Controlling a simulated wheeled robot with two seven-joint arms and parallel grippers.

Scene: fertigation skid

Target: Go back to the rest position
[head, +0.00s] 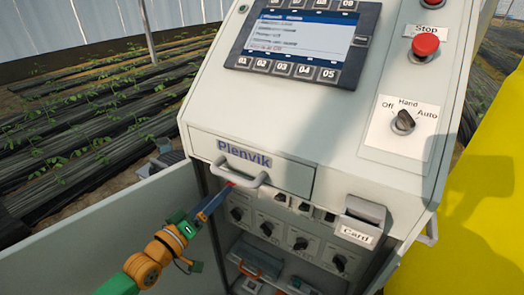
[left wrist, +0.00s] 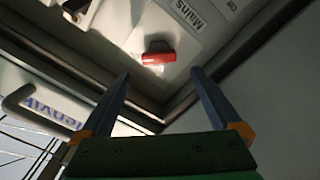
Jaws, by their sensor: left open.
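My left gripper (head: 226,190) is just below the left end of the grey handle on the Plenvik cabinet's front. In the left wrist view its two blue fingers (left wrist: 160,76) stand apart with nothing between them. A red switch handle (left wrist: 158,58) on a white plate marked "Mains" (left wrist: 192,25) lies beyond the fingertips; the picture does not show contact. The head view shows only a small red spot by the fingertips. My right gripper is not in view.
The grey cabinet handle (head: 243,168) is close to my left gripper. An open door panel (head: 100,235) stands at the left, beside my arm. Several knobs fill the opening below. A card holder (head: 360,220) juts out at the right. A yellow surface (head: 490,190) is further right.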

